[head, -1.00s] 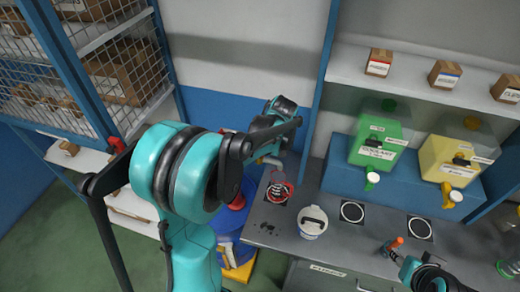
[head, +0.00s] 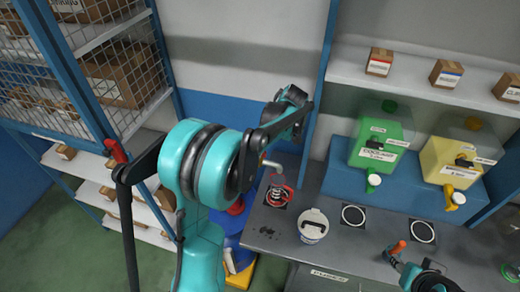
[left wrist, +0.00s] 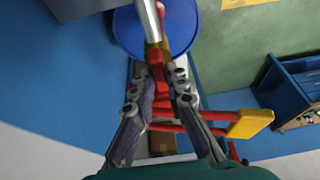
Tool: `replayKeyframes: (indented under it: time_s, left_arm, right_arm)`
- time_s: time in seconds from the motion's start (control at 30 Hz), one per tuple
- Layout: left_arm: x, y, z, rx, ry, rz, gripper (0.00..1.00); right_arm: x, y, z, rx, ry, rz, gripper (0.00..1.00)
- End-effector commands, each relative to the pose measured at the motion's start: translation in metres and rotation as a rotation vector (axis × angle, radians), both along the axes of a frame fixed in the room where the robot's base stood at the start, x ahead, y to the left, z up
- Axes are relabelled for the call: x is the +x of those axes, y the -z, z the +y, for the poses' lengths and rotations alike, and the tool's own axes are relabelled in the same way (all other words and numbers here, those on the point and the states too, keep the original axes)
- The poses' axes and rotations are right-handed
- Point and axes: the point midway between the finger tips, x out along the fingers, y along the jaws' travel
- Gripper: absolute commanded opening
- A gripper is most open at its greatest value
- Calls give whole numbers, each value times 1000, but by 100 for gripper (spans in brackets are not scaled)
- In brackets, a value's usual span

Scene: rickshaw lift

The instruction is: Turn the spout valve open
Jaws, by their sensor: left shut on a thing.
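In the left wrist view my left gripper (left wrist: 160,82) is shut on a red valve handle (left wrist: 158,58), which sits by a brass fitting at the end of a silver spout pipe (left wrist: 149,18). A blue drum (left wrist: 184,22) lies beyond the fingertips. In the head view the silver spout (head: 271,163) shows beside the bench edge, near a red ring with a coil (head: 279,193). My left arm hides the fingers and the valve there. My right gripper (head: 394,254) is low over the bench by an orange handle (head: 398,246); whether it holds it is unclear.
Green (head: 381,145) and yellow (head: 450,162) containers with taps stand on a blue stand behind. A wire-mesh cabinet (head: 125,75) is at left. Red bars with a yellow end (left wrist: 250,124) lie below the drum.

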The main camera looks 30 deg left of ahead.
Motion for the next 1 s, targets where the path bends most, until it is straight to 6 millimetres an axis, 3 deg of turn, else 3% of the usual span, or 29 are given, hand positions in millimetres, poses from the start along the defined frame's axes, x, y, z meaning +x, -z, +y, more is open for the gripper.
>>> replayKeyframes:
  time_s: [0.43, 0.47, 0.53, 0.87, 1.0]
  left_arm:
    - [1, 0, 0, 0, -11, -3, 0]
    - [1, 0, 0, 0, -11, -3, 16]
    - [1, 0, 0, 0, -10, -2, 34]
    - [0, -1, -1, -1, -9, -1, 34]
    - [2, -15, -6, -1, -9, -2, 34]
  right_arm:
    - [0, 0, 0, 0, 0, 0, 40]
    - [0, 0, 0, 0, 0, 0, 40]
    - [0, 0, 0, 0, 0, 0, 40]
    - [0, 0, 0, 0, 0, 0, 40]
    - [0, 0, 0, 0, 0, 0, 40]
